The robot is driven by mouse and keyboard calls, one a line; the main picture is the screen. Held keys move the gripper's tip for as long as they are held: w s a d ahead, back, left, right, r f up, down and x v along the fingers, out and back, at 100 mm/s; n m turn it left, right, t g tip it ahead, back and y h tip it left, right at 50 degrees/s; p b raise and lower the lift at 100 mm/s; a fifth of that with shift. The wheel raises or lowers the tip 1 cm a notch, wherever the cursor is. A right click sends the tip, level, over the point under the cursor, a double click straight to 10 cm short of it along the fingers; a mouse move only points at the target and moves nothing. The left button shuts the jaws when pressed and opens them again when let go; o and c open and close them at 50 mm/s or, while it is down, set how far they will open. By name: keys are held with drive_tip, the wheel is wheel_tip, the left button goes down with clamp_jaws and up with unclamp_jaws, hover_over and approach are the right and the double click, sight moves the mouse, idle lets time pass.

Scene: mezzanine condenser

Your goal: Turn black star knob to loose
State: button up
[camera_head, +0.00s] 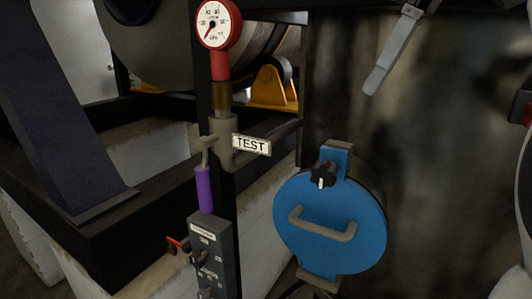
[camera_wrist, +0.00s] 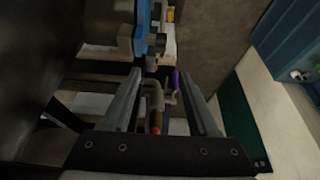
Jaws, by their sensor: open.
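The black star knob (camera_head: 323,174) sits near the top of a round blue cover (camera_head: 350,225) in the head view. A white mark shows at its lower edge, pointing roughly down. A grey handle (camera_head: 322,228) crosses the cover below it. In the wrist view my gripper (camera_wrist: 160,74) has its two grey fingers spread, with nothing held between them. The blue cover (camera_wrist: 146,28) shows beyond the fingertips at the top. My gripper is apart from it. The knob cannot be made out clearly in the wrist view.
Left of the cover stand a red-rimmed gauge (camera_head: 213,24), a TEST tag (camera_head: 251,145), a purple handle (camera_head: 204,190) and a grey switch box (camera_head: 212,255). A grey bar (camera_head: 393,55) hangs at upper right; I cannot tell what it belongs to. The space before the cover looks clear.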

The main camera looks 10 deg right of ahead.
sight(327, 163)
drive_tip(key=b+x, duration=0.8)
drive_tip(key=x, duration=0.9)
drive_tip(key=shift+a+f, duration=0.1)
drive_tip(key=shift+f, duration=0.1)
clamp_jaws()
